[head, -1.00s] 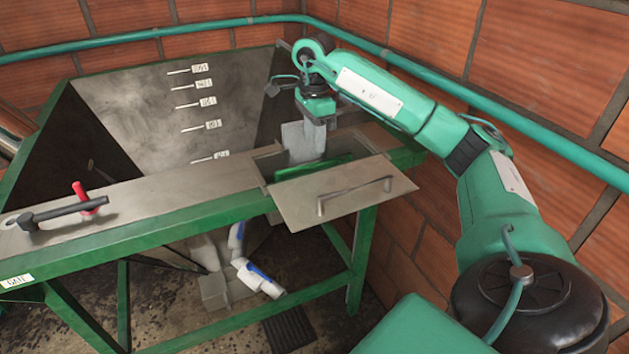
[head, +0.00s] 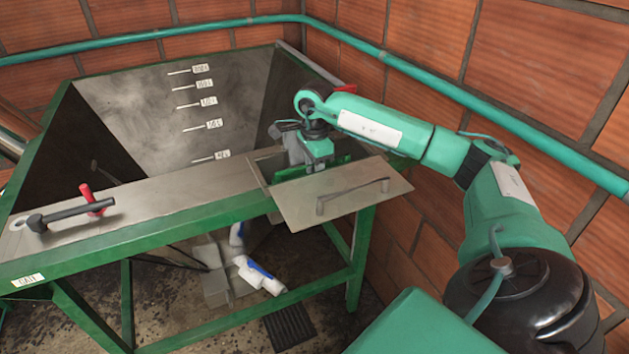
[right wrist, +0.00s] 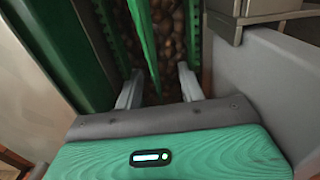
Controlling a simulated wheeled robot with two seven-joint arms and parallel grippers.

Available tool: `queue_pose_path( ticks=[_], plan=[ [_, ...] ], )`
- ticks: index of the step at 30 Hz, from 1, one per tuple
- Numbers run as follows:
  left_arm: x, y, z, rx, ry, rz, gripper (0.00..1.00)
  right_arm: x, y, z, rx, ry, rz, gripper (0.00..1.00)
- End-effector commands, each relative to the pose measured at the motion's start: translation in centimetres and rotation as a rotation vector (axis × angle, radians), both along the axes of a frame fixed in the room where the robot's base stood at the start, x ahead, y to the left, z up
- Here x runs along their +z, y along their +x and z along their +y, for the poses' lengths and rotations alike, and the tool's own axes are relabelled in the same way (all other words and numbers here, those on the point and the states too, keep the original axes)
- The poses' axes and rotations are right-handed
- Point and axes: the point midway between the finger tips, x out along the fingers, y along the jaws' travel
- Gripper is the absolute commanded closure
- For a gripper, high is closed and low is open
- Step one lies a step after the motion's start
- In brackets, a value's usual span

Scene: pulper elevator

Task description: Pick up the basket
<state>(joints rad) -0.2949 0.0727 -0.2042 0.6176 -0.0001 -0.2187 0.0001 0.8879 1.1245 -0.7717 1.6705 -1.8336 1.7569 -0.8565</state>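The basket appears to be the green-edged container in the opening of the metal bench. In the right wrist view a thin green wall (right wrist: 145,45) stands upright between my right gripper's fingers, with brown beans lying below. My right gripper (right wrist: 160,88) is open, its two fingers apart on either side of this wall; I cannot tell whether they touch it. In the head view the right wrist is down at the opening and the fingertips are hidden. My left gripper is out of view.
The metal lid (head: 345,195) with a bar handle juts out at the front of the opening. A large hopper (head: 140,75) with level labels stands behind. A black lever (head: 70,212) and red handle (head: 90,197) sit at left. Brick walls and a teal pipe (head: 480,110) enclose the corner.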

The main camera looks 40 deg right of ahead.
Motion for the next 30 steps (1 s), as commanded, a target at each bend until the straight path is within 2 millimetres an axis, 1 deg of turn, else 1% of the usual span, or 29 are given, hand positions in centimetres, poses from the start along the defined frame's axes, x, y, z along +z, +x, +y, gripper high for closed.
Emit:
queue_pose_path(
  ticks=[2, 8, 9, 19, 23, 26, 30],
  plan=[
    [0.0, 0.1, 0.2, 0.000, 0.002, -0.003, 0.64, 0.0, 0.0, 0.0, 0.000, 0.000, 0.000, 0.60],
    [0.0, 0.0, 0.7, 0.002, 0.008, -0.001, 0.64, 0.0, 0.0, 0.0, 0.000, 0.000, 0.000, 0.97],
    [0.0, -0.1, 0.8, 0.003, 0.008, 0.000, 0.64, 0.0, 0.0, 0.0, 0.000, 0.000, 0.000, 1.00],
    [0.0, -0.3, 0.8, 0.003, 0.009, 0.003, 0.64, 0.1, 0.0, 0.0, 0.000, 0.000, -0.001, 1.00],
    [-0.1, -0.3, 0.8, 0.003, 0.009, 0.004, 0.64, 0.5, 0.0, 0.0, 0.000, 0.000, -0.001, 1.00],
    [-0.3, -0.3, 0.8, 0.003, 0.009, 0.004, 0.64, 1.3, 0.1, 0.0, -0.001, 0.000, -0.004, 1.00],
    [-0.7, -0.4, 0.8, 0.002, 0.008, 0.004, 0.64, 3.1, 0.1, 0.0, 0.000, 0.000, -0.005, 1.00]
  ],
)
